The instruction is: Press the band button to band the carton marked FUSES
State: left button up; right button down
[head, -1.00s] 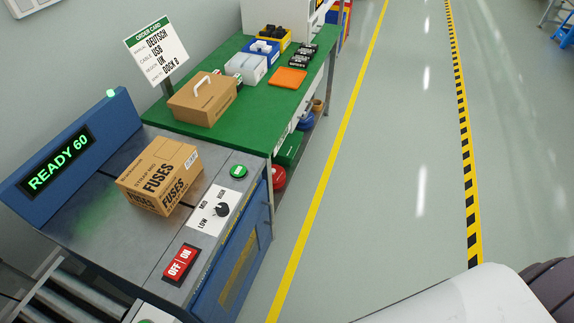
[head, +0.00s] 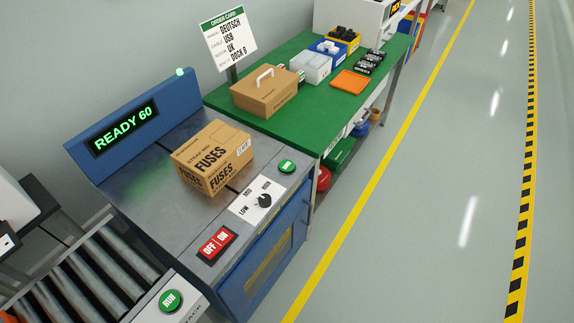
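The brown carton (head: 214,156) marked FUSES sits on the grey metal deck (head: 140,205) of the blue banding machine. Smaller print on its top seems to read STRAP MID. A round green button (head: 287,166) is at the deck's right, beyond the carton; its lettering is too small to read. A black dial (head: 264,200) with LOW, MID and HIGH marks is nearer; where it points is hard to tell. A red OFF/ON switch (head: 216,245) is nearest the front. The display (head: 124,129) reads READY 60, with a green lamp lit above. Neither gripper is in view.
A roller conveyor (head: 85,272) with a green RUN button (head: 170,300) is at lower left. The green table (head: 300,125) behind holds a handled brown box (head: 266,92), bins, an orange tray (head: 352,83) and an order card (head: 229,38). The floor at right is clear.

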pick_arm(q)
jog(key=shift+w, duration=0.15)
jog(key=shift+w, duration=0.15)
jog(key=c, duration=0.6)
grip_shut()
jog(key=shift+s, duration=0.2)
